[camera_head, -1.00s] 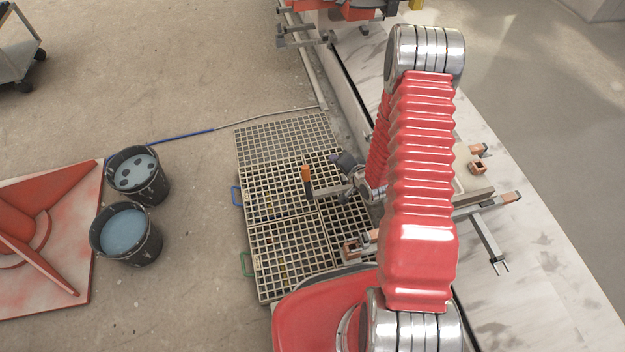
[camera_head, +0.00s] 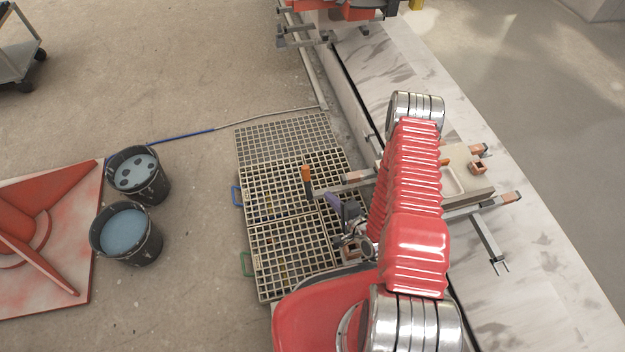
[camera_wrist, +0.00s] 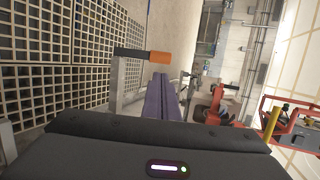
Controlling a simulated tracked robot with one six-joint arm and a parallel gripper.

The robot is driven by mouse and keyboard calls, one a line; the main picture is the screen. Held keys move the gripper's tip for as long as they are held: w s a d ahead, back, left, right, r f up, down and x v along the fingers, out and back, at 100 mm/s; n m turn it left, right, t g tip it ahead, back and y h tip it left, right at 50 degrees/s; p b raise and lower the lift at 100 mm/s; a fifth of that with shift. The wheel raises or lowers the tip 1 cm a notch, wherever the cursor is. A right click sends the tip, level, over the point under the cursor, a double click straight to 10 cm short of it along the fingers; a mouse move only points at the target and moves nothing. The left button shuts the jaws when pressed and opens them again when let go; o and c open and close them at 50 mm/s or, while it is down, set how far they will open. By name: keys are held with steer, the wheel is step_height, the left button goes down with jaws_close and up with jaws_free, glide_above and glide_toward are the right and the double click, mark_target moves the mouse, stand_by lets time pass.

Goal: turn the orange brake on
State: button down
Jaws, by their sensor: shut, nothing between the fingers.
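The orange brake (camera_head: 307,174) is a handle with an orange tip. In the head view it stands upright above the floor grating, at the left end of a grey arm. In the wrist view its orange end (camera_wrist: 159,57) is on a dark bar on a grey post, just above the fingertips in the picture. My gripper (camera_head: 332,198) has purple fingers, is shut and empty, and is just below and right of the handle in the head view. In the wrist view the fingers (camera_wrist: 160,80) lie together. A gap to the handle seems to show; its depth is unclear.
Grating panels (camera_head: 290,255) lie below. A copper-coloured end block (camera_head: 352,252) is close to my wrist. A tray (camera_head: 455,175) and more arms with brown ends (camera_head: 511,197) are to the right. Two buckets (camera_head: 125,230) stand at left on open floor.

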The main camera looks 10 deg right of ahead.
mark_target(309, 171)
steer(key=x, duration=1.4)
steer(key=shift+w, duration=0.1)
steer(key=shift+w+r, duration=0.1)
steer(key=shift+w, duration=0.05)
stand_by(0.3)
steer(key=shift+w+g, duration=0.7)
steer(key=shift+w, duration=0.05)
steer(key=shift+w+f+m+g, duration=0.15)
steer(key=shift+w+g, duration=0.45)
steer(key=shift+w, duration=0.05)
steer(key=shift+w+f+m+g, duration=0.15)
steer(key=shift+w+f+g, duration=0.05)
steer(key=shift+w+g, duration=0.45)
steer(key=shift+w+f, duration=0.25)
steer(key=shift+w, duration=0.15)
steer(key=shift+w+f, duration=0.1)
steer(key=shift+w, duration=0.25)
steer(key=shift+w+h, duration=0.15)
steer(key=shift+h, duration=0.15)
